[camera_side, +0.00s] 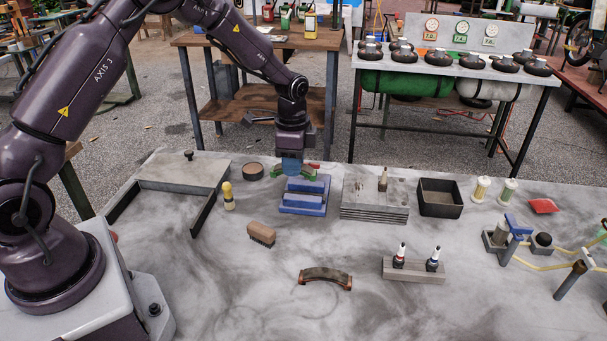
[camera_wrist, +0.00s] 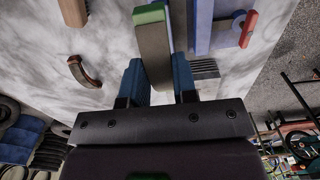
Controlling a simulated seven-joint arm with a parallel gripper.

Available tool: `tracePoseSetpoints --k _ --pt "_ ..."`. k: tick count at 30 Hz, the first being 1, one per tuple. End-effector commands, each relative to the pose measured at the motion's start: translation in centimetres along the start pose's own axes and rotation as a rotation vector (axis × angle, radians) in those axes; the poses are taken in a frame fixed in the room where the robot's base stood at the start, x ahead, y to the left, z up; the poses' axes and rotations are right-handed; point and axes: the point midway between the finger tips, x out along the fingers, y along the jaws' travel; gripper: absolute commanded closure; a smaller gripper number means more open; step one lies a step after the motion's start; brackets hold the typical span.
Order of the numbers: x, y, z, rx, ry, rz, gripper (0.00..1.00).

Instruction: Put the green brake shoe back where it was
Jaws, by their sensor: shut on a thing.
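My gripper (camera_side: 291,172) is shut on the green brake shoe (camera_side: 310,173). In the side view, green parts of the shoe show on both sides of the blue fingers, and its middle is hidden behind them. In the wrist view, the shoe (camera_wrist: 153,45) stands out between the two blue fingers (camera_wrist: 160,82), with a green end and a grey-brown face. The shoe is behind and above the blue block-like fixture (camera_side: 303,204) in the side view; I cannot tell whether they touch. Another curved shoe, brown (camera_side: 326,277), lies alone on the bench, and it also shows in the wrist view (camera_wrist: 83,71).
Near the gripper are a round tin (camera_side: 253,171), a yellow-topped bottle (camera_side: 228,196), a wooden brush (camera_side: 261,234) and a stack of grey plates (camera_side: 375,203). A black open bin (camera_side: 440,198) stands farther right. A grey holder (camera_side: 414,272) carries two small bottles.

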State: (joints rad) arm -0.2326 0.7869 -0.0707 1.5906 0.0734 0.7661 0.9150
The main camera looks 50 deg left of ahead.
Motion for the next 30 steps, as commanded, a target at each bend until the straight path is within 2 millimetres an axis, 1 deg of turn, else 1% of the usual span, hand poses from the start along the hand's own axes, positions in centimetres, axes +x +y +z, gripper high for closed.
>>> tracePoseSetpoints --k 1,3,9,12,15,17,20,25,27,30 --pt "-1.4 0.8 0.6 0.000 0.002 -0.003 1.00" --pt "-2.6 2.1 1.4 0.000 0.001 -0.001 1.00" --pt "-4.4 5.7 3.9 -0.001 0.002 -0.002 1.00" --pt "-5.1 7.1 4.9 -0.001 0.001 -0.001 1.00" --pt "-5.5 8.0 5.4 0.000 0.001 0.000 1.00" --pt "-5.7 8.6 5.4 0.010 0.002 0.000 1.00" --pt "-6.0 10.1 4.3 0.061 0.001 0.000 1.00" --pt "-5.1 15.6 2.0 0.161 -0.013 0.012 1.00" --pt "-4.6 17.8 1.6 0.163 -0.016 0.013 1.00" --pt "-3.8 20.1 1.6 0.125 -0.016 0.011 1.00"
